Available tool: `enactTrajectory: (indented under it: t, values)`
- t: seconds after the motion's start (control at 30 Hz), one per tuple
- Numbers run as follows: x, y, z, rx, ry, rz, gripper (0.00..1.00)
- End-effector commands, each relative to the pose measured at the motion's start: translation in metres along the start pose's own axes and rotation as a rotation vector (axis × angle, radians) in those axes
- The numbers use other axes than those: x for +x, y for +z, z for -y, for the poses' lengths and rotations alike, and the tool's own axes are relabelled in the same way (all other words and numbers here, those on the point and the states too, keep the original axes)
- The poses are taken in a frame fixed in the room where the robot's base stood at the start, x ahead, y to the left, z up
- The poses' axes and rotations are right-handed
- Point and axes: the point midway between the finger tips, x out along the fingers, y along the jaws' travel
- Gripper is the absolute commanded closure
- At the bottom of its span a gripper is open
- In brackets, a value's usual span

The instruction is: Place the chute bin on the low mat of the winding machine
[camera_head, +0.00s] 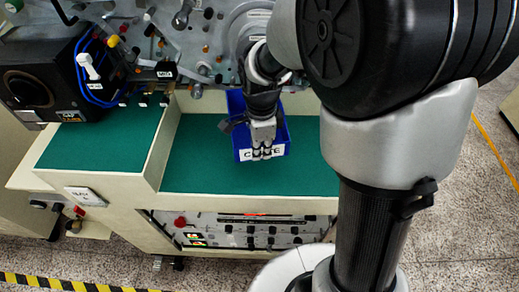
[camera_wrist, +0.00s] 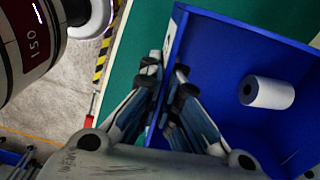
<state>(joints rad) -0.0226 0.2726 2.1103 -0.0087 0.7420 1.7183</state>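The blue chute bin (camera_head: 239,106) is over the green low mat (camera_head: 200,165) of the winding machine, near the middle of the mat in the head view. Its white front label is partly hidden by my gripper (camera_head: 262,152). In the wrist view my gripper (camera_wrist: 169,72) has one finger on each side of a wall of the bin (camera_wrist: 215,50), closed on it. A white spool (camera_wrist: 270,92) with a dark core lies inside the bin. I cannot tell whether the bin's base touches the mat.
A raised green mat (camera_head: 100,148) lies to the left behind a cream step. A black box (camera_head: 40,80) and blue cables stand at its back. The machine's panel (camera_head: 230,20) rises behind the bin. Bare low mat shows left of the bin.

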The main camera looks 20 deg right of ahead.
Motion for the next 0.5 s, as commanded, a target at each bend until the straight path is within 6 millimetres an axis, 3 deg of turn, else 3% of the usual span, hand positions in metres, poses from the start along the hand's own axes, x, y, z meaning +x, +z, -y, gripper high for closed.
enactTrajectory:
  t: [0.2, 0.5]
  values:
    - [-0.004, 0.007, -0.004, 0.179, -0.002, 0.0, 1.0]
    - [0.049, 0.007, -0.005, 0.197, 0.0, -0.001, 1.0]
